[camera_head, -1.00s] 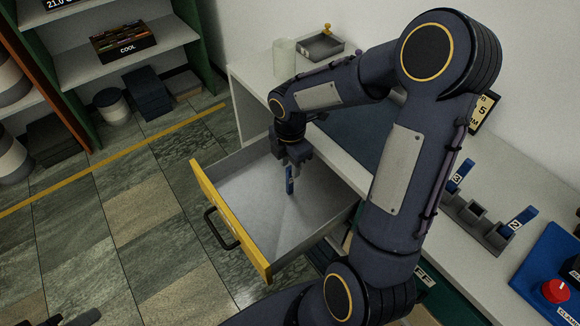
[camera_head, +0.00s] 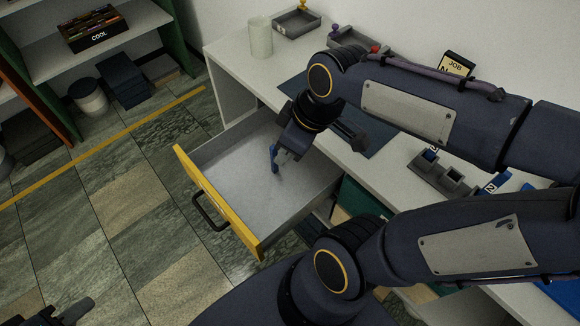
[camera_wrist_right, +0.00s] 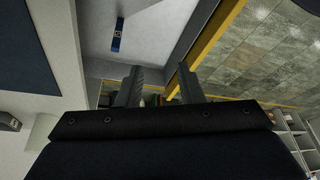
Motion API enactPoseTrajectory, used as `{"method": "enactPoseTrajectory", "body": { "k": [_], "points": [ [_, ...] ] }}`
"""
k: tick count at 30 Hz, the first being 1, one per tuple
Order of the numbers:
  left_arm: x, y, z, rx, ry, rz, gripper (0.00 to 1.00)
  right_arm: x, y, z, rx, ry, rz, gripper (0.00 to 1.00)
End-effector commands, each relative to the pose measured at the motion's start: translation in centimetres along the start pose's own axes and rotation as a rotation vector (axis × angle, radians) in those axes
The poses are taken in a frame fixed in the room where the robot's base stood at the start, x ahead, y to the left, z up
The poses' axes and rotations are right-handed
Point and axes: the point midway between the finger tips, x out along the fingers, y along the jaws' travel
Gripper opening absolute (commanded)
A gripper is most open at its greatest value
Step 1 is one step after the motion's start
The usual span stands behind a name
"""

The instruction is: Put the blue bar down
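The blue bar (camera_head: 274,158) with a pale label is inside the open drawer (camera_head: 210,200). In the right wrist view the bar (camera_wrist_right: 118,35) is against the drawer's pale floor, outside the gap between the fingers. My right gripper (camera_wrist_right: 160,76) is open, with nothing between its fingers. In the head view it hangs over the drawer's back part, just right of the bar, and partly hides the space there. My left gripper (camera_head: 68,312) is at the bottom left corner over the floor, partly cut off; its opening is unclear.
The white bench (camera_head: 232,55) runs behind the drawer, with a pale cup (camera_head: 260,38), a grey tray (camera_head: 297,22) and a grey slotted holder (camera_head: 440,172). The drawer's yellow front (camera_head: 217,203) stands out over the tiled floor. The drawer's front part is clear.

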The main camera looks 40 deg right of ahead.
Motion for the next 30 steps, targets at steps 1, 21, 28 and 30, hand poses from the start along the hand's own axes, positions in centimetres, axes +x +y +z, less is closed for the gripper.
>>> {"method": "enactPoseTrajectory", "body": {
  "k": [1, 21, 28, 30],
  "points": [
    [0.0, 0.0, 0.0, 0.000, 0.000, 0.000, 0.34, -0.4, -1.3, 0.9, 0.139, 0.060, -0.006, 0.34],
    [-0.9, 0.4, -0.5, 0.000, 0.000, 0.000, 0.34, -1.3, -5.2, 2.6, 0.632, 0.219, -0.106, 0.34],
    [-3.8, 1.7, -2.0, 0.000, 0.001, 0.000, 0.34, -4.6, -5.3, 1.4, 0.631, 0.219, -0.105, 0.15],
    [-3.5, 1.6, -1.8, 0.000, 0.001, 0.000, 0.34, -4.2, -5.3, 1.6, 0.631, 0.218, -0.105, 0.06]
  ]
}}
